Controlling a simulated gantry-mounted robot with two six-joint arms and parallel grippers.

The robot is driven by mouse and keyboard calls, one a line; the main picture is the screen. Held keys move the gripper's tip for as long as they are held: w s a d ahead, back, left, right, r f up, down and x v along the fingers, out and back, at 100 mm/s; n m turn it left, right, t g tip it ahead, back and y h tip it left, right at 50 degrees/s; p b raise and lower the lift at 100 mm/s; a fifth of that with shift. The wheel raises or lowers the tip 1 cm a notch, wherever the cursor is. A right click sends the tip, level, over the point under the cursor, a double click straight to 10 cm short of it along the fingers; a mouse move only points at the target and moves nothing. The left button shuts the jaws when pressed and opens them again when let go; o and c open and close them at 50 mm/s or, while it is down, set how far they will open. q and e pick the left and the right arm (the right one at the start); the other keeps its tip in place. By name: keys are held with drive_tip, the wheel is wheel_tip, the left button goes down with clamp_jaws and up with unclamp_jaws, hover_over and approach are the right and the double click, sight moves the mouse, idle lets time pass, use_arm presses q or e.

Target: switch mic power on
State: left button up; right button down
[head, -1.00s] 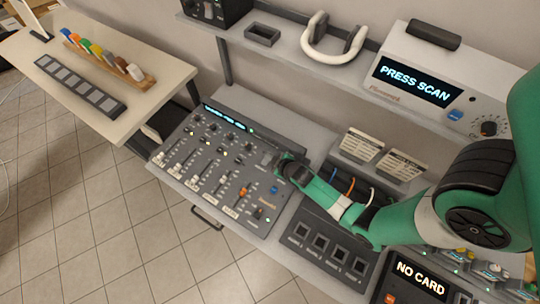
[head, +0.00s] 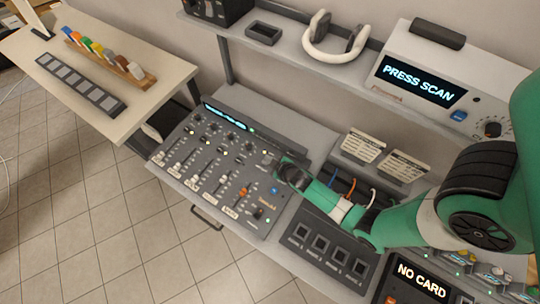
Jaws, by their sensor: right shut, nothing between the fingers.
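The grey mixer console (head: 195,192) with sliders, knobs and a lit strip display lies on the desk in the middle of the head view. My right gripper (head: 274,168) is shut and empty at the console's upper right corner. The dark gripper covers part of that corner, so the control beneath it is hidden, and I cannot tell whether it touches. I cannot make out which control is the mic power. My left gripper is not in view.
A card-reader unit reading NO CARD (head: 420,280) and a panel of square sockets (head: 325,245) stand at the right. A shelf above carries a PRESS SCAN device (head: 420,82) and headphones (head: 333,40). A side table (head: 130,115) stands at the left.

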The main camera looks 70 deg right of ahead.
wheel_tip(320, 180, up, 6)
drive_tip(key=p, duration=0.5)
drive_tip(key=shift+f, duration=0.25)
drive_tip(key=s+a+r+p, duration=0.1)
drive_tip(key=s+r+p, duration=0.1)
drive_tip(key=s+r, duration=0.3)
drive_tip(key=shift+s+a+r, duration=0.3)
drive_tip(key=shift+s, duration=0.65)
